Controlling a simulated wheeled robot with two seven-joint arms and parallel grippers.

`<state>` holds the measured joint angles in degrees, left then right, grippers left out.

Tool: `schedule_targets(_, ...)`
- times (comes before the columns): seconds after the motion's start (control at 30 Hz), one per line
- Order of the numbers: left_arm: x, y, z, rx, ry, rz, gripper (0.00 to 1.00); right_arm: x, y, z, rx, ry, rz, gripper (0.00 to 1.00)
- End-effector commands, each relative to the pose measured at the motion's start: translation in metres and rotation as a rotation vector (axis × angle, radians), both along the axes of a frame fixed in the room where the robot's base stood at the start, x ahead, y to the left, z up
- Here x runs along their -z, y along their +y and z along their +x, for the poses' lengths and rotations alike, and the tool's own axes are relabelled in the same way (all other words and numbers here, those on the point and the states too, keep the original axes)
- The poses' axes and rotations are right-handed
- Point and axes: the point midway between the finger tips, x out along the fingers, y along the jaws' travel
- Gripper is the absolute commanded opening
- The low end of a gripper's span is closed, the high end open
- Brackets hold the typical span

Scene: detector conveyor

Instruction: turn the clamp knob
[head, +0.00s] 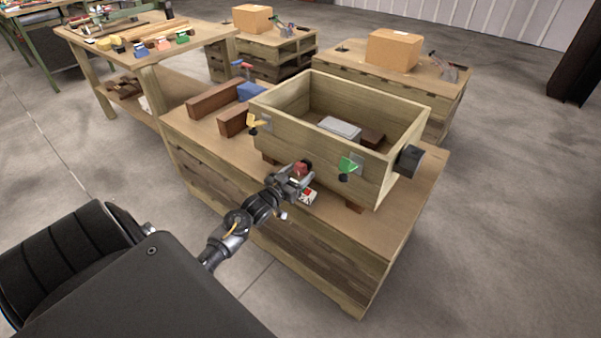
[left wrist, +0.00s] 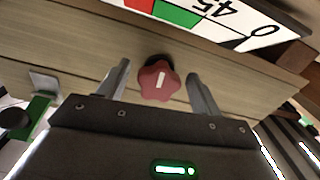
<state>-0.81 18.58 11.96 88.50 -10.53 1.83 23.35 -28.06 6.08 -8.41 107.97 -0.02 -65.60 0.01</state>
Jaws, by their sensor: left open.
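The clamp knob (head: 301,167) is red and sits on the front wall of the wooden box. In the left wrist view the knob (left wrist: 158,81) is star-shaped with a white mark on its face. My left gripper (head: 297,178) is open at the knob. In the left wrist view its two fingers (left wrist: 158,84) stand on either side of the knob, with a gap visible on both sides. A white dial card (head: 308,197) with red and green fields lies just below the knob; it also shows in the left wrist view (left wrist: 215,20). My right gripper is not in view.
The open wooden box (head: 390,175) stands on a wooden bench (head: 345,245). A green clamp (head: 348,165), a yellow clamp (head: 254,122) and a black block (head: 409,160) are on its walls. Other benches with cardboard boxes (head: 394,50) stand farther back.

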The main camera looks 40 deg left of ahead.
Motion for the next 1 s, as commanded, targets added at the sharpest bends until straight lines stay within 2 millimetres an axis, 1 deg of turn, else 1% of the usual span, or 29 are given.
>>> schedule_targets(0.03,0.0003,0.0001,0.0050,0.000,0.000,0.000,0.65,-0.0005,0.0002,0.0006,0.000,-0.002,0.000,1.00)
schedule_targets(0.13,0.0001,0.0001,0.0110,0.000,0.000,0.001,0.65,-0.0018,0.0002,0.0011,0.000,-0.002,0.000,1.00)
schedule_targets(0.43,-0.0002,0.0003,0.0131,0.000,0.000,0.001,0.65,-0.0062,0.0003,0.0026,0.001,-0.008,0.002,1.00)
schedule_targets(0.47,-0.0001,0.0003,0.0131,0.000,0.000,0.001,0.64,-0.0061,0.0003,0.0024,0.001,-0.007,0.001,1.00)
schedule_targets(0.7,-0.0002,0.0004,0.0129,0.000,0.000,0.001,0.32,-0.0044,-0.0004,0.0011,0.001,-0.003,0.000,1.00)
schedule_targets(0.8,-0.0002,0.0003,0.0129,0.000,0.000,0.001,0.20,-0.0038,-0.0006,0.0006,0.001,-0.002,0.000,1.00)
schedule_targets(1.0,-0.0005,0.0005,0.0129,0.000,0.000,0.014,0.20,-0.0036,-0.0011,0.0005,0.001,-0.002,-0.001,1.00)
